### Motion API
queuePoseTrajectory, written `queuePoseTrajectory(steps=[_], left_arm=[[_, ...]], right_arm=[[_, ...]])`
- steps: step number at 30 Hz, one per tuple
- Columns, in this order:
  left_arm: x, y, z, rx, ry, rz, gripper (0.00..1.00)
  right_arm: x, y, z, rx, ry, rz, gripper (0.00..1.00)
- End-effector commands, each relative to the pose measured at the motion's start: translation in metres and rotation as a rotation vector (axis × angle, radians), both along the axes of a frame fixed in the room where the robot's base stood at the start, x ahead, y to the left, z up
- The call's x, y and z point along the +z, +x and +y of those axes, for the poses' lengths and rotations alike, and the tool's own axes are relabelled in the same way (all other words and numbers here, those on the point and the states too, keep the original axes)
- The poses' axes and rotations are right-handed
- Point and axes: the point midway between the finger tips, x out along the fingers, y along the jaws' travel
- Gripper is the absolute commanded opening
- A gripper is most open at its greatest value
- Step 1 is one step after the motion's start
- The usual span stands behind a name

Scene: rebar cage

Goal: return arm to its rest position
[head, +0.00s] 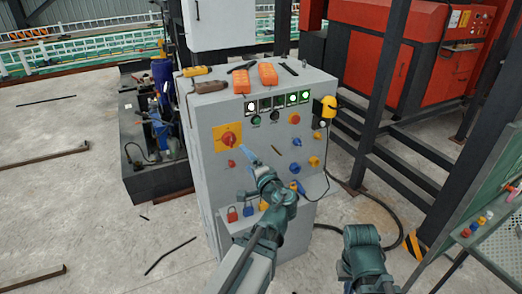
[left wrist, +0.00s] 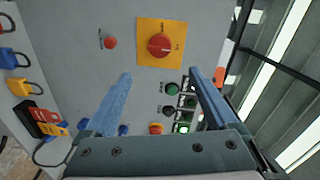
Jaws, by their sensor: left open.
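My left gripper (head: 258,158) is in front of the grey control cabinet (head: 205,115), its blue fingers pointing at the front panel. In the left wrist view my left gripper (left wrist: 159,74) has its two blue fingers wide apart with nothing between them. Ahead of the fingers is a red rotary switch (left wrist: 160,45) on a yellow plate (left wrist: 145,60), which also shows in the head view as a red switch (head: 229,138). My right arm (head: 365,258) shows at the lower right; its gripper is not in view.
A black cable (head: 395,222) runs on the floor at the right. A green-framed bench (head: 480,240) stands at the far right. Concrete floor (head: 60,200) is mostly open at left.

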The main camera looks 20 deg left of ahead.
Motion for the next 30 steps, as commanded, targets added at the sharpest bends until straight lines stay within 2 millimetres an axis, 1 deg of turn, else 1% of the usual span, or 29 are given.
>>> queuePoseTrajectory(steps=[5, 7, 8, 11, 12, 14, 15, 17, 18, 20, 21, 24, 25, 27, 30], left_arm=[[-0.001, 0.000, -0.001, 0.002, -0.007, 0.001, 0.92], [-0.008, -0.003, -0.004, 0.011, -0.044, 0.008, 0.92], [-0.014, -0.005, -0.006, 0.020, -0.071, 0.014, 0.92], [-0.044, -0.017, -0.022, 0.062, -0.218, 0.056, 0.92], [-0.061, -0.023, -0.033, 0.082, -0.294, 0.086, 0.92], [-0.087, -0.036, -0.053, 0.115, -0.416, 0.146, 0.92], [-0.105, -0.046, -0.068, 0.136, -0.497, 0.193, 0.92], [-0.130, -0.062, -0.094, 0.161, -0.614, 0.274, 0.92], [-0.145, -0.074, -0.113, 0.176, -0.686, 0.333, 0.92], [-0.163, -0.093, -0.142, 0.193, -0.787, 0.424, 0.92], [-0.173, -0.105, -0.160, 0.201, -0.848, 0.485, 0.92], [-0.190, -0.135, -0.202, 0.214, -0.970, 0.630, 0.92], [-0.193, -0.143, -0.212, 0.216, -0.998, 0.669, 0.92], [-0.198, -0.158, -0.232, 0.218, -1.052, 0.744, 0.92], [-0.200, -0.174, -0.251, 0.217, -1.100, 0.817, 0.92]], right_arm=[[0.000, 0.000, 0.000, 0.000, 0.000, 0.000, 0.00], [0.000, 0.000, 0.000, 0.000, 0.000, 0.000, 0.00], [0.000, 0.000, 0.000, 0.000, 0.000, 0.000, 0.00], [0.000, 0.000, 0.000, 0.000, 0.000, 0.000, 0.00], [0.000, 0.000, 0.000, 0.000, 0.000, 0.000, 0.00], [0.000, 0.000, 0.000, 0.000, 0.000, 0.000, 0.00], [0.000, 0.000, 0.000, 0.000, 0.000, 0.000, 0.00], [0.000, 0.000, 0.000, 0.000, 0.000, 0.000, 0.00], [0.000, 0.000, 0.000, 0.000, 0.000, 0.000, 0.00], [0.000, 0.000, 0.000, 0.000, 0.000, 0.000, 0.00], [0.000, 0.000, 0.000, 0.000, 0.000, 0.000, 0.00], [0.000, 0.000, 0.000, 0.000, 0.000, 0.000, 0.00], [0.000, 0.000, 0.000, 0.000, 0.000, 0.000, 0.00], [0.000, 0.000, 0.000, 0.000, 0.000, 0.000, 0.00], [0.000, 0.000, 0.000, 0.000, 0.000, 0.000, 0.00]])
